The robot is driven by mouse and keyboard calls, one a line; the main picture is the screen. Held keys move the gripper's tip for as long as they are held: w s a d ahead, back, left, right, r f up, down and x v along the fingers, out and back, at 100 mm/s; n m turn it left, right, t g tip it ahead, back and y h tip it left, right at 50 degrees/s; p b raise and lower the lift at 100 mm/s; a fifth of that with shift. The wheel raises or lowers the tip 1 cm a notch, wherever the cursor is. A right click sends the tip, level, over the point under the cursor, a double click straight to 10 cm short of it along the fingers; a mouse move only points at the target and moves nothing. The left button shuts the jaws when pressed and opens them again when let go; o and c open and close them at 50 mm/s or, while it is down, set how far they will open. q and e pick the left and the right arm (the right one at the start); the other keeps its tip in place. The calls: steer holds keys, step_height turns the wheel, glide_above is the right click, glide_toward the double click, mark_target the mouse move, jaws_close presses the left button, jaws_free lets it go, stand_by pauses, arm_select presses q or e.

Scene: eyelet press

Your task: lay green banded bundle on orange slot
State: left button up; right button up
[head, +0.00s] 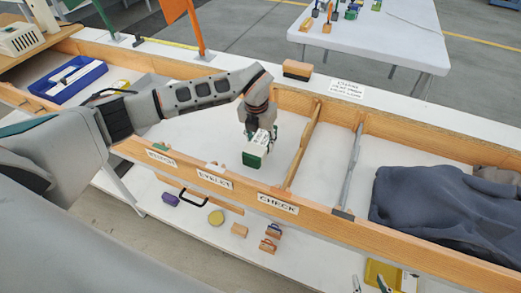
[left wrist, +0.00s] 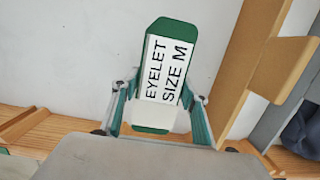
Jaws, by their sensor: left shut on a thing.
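The green bundle (head: 254,157) has a white band; in the left wrist view the bundle (left wrist: 166,75) reads "EYELET SIZE M". My left gripper (head: 262,140) is shut on it, one finger on each side in the left wrist view. It is over the white-floored compartment left of a wooden divider, near the front rail; whether it touches the floor is not clear. No orange slot is plainly seen; an upright orange board (head: 174,10) stands behind the bench. My right gripper is not in view.
The wooden divider (head: 303,145) stands just right of the bundle, with a grey divider (head: 351,168) beyond. Dark cloth (head: 440,207) fills the right compartment. A blue tray (head: 68,80) lies at left. The front rail (head: 245,190) bears labels including EYELET and CHECK.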

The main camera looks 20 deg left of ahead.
mark_target(258, 144)
arm_select(q)
steer(key=shift+f, duration=2.1)
steer(key=shift+f, duration=0.15)
steer(key=o, duration=1.4)
steer(key=shift+c, duration=0.2)
steer(key=r, duration=0.4)
steer(key=s+r, duration=0.1)
steer(key=r, duration=0.7)
steer(key=shift+s, duration=0.4)
steer(key=shift+s, duration=0.15)
